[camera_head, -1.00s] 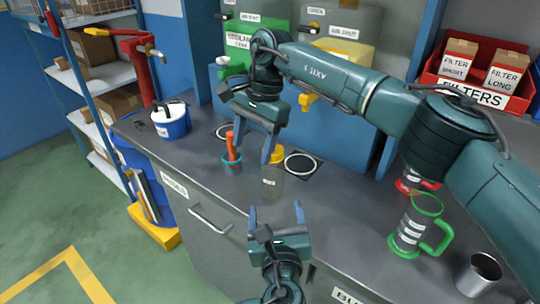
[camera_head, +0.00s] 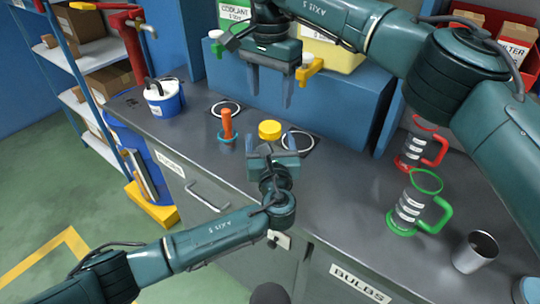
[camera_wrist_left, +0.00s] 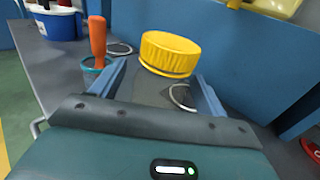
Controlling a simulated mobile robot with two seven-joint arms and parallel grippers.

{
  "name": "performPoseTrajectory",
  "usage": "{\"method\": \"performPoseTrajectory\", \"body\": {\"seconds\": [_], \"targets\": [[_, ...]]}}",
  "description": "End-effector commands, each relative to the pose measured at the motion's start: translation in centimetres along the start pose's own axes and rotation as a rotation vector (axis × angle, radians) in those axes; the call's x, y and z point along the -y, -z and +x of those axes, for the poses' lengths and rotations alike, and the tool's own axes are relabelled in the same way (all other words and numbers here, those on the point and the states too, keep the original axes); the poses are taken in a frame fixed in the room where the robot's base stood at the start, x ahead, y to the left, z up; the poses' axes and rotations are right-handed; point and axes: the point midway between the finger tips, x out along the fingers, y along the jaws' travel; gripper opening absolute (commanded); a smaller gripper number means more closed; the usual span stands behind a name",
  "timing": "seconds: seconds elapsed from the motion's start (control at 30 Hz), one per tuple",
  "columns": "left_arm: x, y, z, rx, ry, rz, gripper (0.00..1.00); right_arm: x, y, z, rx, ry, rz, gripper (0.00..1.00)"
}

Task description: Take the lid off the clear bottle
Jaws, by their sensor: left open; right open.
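The clear bottle's yellow lid (camera_head: 270,130) is on top of it, and its body is mostly hidden behind my left gripper in the head view. The left wrist view shows the lid (camera_wrist_left: 170,54) above the see-through bottle body (camera_wrist_left: 150,90). My left gripper (camera_head: 271,143) is open, with one finger on each side of the bottle, below the lid. I cannot tell if the fingers touch it. My right gripper (camera_head: 269,97) is open and empty, pointing down above and behind the lid.
An orange-handled tool in a blue holder (camera_head: 226,140) stands just left of the bottle. A white-and-blue bucket (camera_head: 166,97) is farther left. Red (camera_head: 414,145) and green (camera_head: 408,212) handled jugs and a metal cup (camera_head: 475,251) stand to the right. The blue block (camera_head: 345,100) is behind.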

Motion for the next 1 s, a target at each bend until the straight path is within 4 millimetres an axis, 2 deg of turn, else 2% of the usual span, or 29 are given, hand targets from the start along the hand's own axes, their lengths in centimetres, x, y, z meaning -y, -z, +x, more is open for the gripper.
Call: {"method": "performPoseTrajectory", "body": {"seconds": [0.17,0.47,1.0], "targets": [[0.01,-0.04,1.15,0.0,0.0,0.0,0.74,0.01,-0.01,0.01,0.0,0.0,0.0,0.62],[-0.01,0.0,1.27,-0.001,0.0,-0.001,0.74,0.01,-0.01,0.01,0.0,0.0,0.0,0.62],[-0.01,0.02,1.24,-0.001,0.0,0.0,0.29,0.01,-0.01,0.01,0.0,0.0,0.0,0.62]]}}
